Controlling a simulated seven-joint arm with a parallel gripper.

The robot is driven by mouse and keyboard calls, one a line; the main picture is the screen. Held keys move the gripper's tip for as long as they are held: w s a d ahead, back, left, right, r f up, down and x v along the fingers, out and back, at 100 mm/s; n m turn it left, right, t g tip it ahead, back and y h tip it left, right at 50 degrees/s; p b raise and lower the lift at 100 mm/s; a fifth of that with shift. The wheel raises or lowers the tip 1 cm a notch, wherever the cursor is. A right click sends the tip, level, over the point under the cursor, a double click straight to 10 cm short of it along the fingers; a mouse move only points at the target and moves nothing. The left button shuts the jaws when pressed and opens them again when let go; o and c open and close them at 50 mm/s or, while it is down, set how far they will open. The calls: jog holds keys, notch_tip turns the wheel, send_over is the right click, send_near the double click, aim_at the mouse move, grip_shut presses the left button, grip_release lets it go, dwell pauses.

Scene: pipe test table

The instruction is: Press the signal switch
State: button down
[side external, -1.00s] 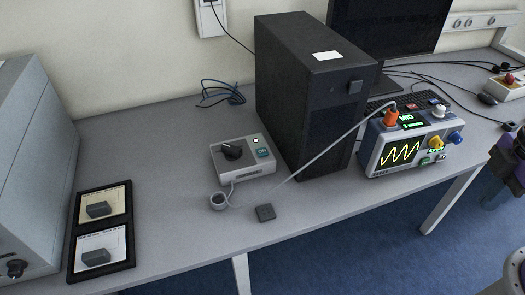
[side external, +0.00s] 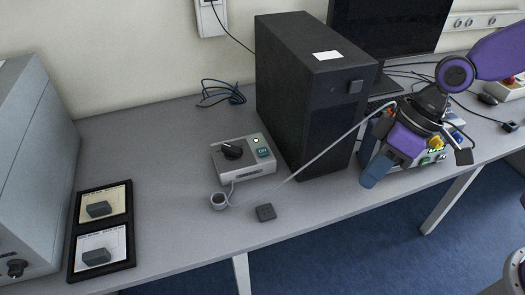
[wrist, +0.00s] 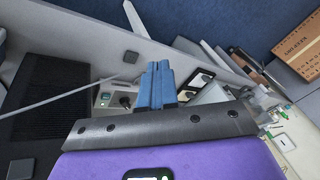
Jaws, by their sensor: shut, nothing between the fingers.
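No switch label is readable in these views. A small grey box (side external: 244,174) with a black knob (side external: 233,152), a green light and a teal button (side external: 263,153) sits on the table in the side view. Its knob also shows in the wrist view (wrist: 123,100). An oscilloscope (side external: 408,159) with coloured knobs stands to the right, largely hidden behind my gripper. My gripper (side external: 369,178) is shut and empty, its blue fingers pointing down in front of the oscilloscope, well right of the grey box. The closed fingers also show in the wrist view (wrist: 157,84).
A black computer tower (side external: 307,110) stands between the grey box and the oscilloscope. A grey cable (side external: 325,152) stretches across its front toward the oscilloscope. The table left of these is clear up to a black-framed tray (side external: 104,218).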

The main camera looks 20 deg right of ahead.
jog(key=w+a+f+m+t+y, duration=0.15)
jog(key=w+a+m, duration=0.25)
jog(key=w+a, duration=0.55)
jog(key=m+t+h, duration=0.5)
jog(key=m+t, duration=0.2)
jog(key=m, duration=0.5)
send_over(264, 153)
notch_tip(264, 153, down, 13)
jog(key=shift+w+d+f, duration=0.1)
jog(key=shift+f, duration=0.1)
jog(key=shift+f, duration=0.1)
jog(key=shift+f, duration=4.3)
jog(key=shift+f, duration=0.2)
jog(key=shift+f, duration=0.25)
